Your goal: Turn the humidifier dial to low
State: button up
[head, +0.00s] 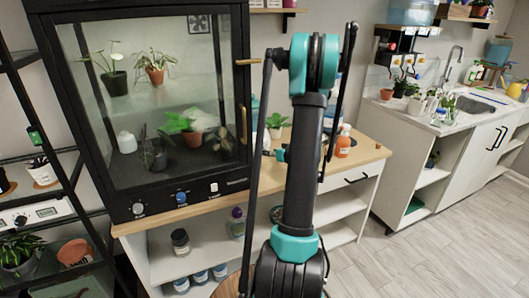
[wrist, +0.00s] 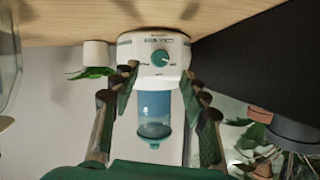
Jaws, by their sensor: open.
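The humidifier (wrist: 148,48) shows in the wrist view, which looks upside down, with the wooden top along the upper edge. It has a white base and a blue see-through tank (wrist: 154,108). Its round teal dial (wrist: 160,58) is on the front of the base, with small marks around it. I cannot clearly read which mark the dial points to. My gripper (wrist: 160,78) is open, with one dark finger on each side of the humidifier in the picture. Nothing is between the fingers' pads that I can see as held. In the head view my arm hides most of the humidifier's area.
A black glass plant cabinet (head: 125,205) stands left on the wooden counter (head: 368,154); its dark side is right in the wrist view.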

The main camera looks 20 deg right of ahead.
jog(key=x, duration=0.6)
jog(key=shift+w+f, duration=0.1)
jog(key=shift+w, duration=0.15)
grip_shut()
